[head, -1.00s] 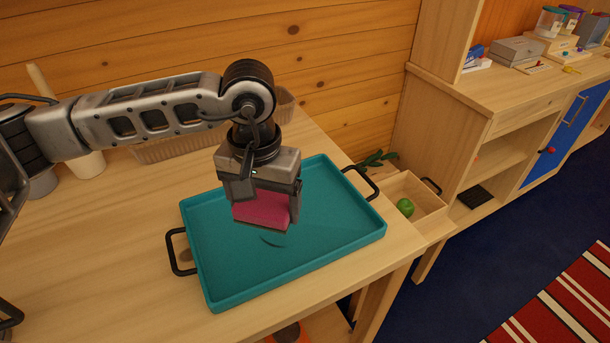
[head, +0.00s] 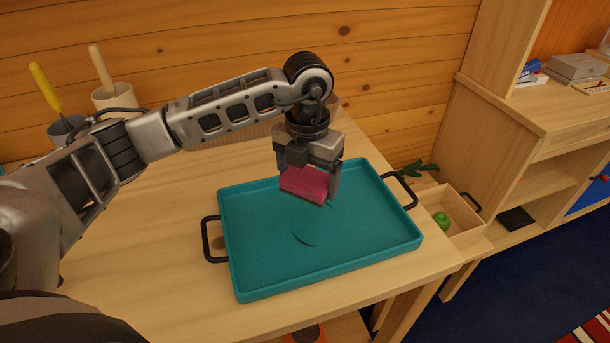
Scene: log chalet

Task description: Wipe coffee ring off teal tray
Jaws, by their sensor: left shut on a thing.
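The teal tray (head: 262,277) with two black handles lies on the wooden table. A dark, curved coffee mark (head: 304,241) shows on its floor near the middle, with a small faint mark close to the sponge. My left gripper (head: 308,180) is shut on a pink sponge (head: 303,185) over the far part of the tray. The sponge is slightly tilted; I cannot tell whether it touches the tray floor. The gripper hides part of the tray's far rim. My right gripper is not in view.
Behind my left arm are a beige basket (head: 232,135), a grey cup (head: 68,128) with a yellow-handled tool and a cream cup (head: 113,97). Right of the tray, a wooden box (head: 468,222) holds a green item (head: 441,219). The table's front left is clear.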

